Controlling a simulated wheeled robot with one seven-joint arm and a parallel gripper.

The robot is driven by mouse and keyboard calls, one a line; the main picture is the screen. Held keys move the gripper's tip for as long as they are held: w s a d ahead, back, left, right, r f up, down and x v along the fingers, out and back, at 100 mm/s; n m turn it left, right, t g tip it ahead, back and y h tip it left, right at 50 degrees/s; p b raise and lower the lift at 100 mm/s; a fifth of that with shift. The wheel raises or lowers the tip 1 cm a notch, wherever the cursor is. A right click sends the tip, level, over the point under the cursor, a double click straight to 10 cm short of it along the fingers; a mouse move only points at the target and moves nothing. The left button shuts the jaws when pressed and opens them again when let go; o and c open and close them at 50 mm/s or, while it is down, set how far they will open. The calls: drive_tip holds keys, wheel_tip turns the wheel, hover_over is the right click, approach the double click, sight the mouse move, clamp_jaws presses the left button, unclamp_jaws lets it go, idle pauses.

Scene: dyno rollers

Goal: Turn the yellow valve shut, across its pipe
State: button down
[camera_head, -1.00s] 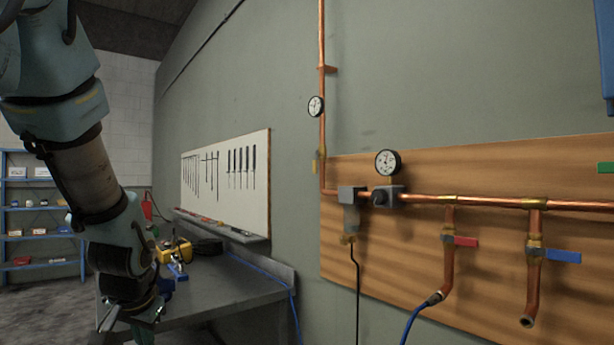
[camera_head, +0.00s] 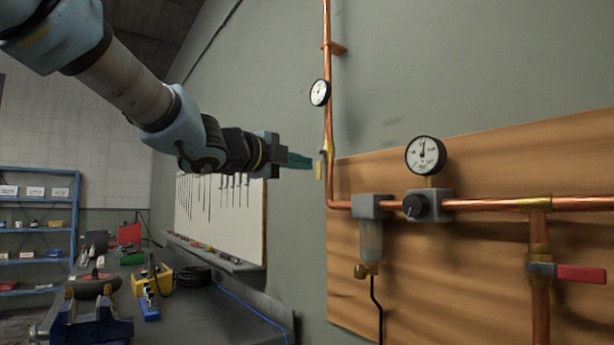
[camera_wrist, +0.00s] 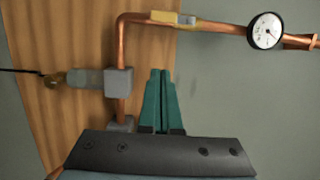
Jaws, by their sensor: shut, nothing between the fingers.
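The yellow valve handle (camera_head: 320,167) is on the vertical copper pipe (camera_head: 328,130) at the left of the wooden board, below the upper gauge. It lies along its pipe, and it also shows near the top of the wrist view (camera_wrist: 164,17). My gripper (camera_head: 311,162) is shut and empty, its teal fingers pointing at the handle from the left in the head view. In the wrist view the closed fingertips (camera_wrist: 161,72) appear apart from the handle. I cannot tell whether they touch it.
The upper gauge (camera_head: 320,92) is close above the valve. A lower gauge (camera_head: 426,155), a grey regulator (camera_head: 428,205) and a red-handled valve (camera_head: 580,273) are to the right. The workbench (camera_head: 220,315) with a vise (camera_head: 92,322) is below.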

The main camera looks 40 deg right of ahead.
sight(317, 172)
idle(0.3)
drive_tip(key=w+d+p, duration=0.1)
drive_tip(key=w+d, duration=0.1)
drive_tip(key=d, duration=0.1)
drive_tip(key=w+d+p, duration=0.1)
drive_tip(key=d+p, duration=0.1)
drive_tip(key=d, duration=0.1)
drive_tip(key=w+d+p, duration=0.1)
drive_tip(key=w+d, duration=0.1)
drive_tip(key=d, duration=0.2)
drive_tip(key=shift+w+p, duration=0.3)
drive_tip(key=shift+p, duration=0.05)
drive_tip(key=shift+w, duration=0.15)
drive_tip(key=shift+w+f+b, duration=0.1)
drive_tip(key=shift+f+b, duration=0.1)
drive_tip(key=shift+b, duration=0.45)
drive_tip(key=shift+w+f+m+b, duration=0.1)
drive_tip(key=shift+w+m+b, duration=0.15)
drive_tip(key=shift+m+b, duration=0.65)
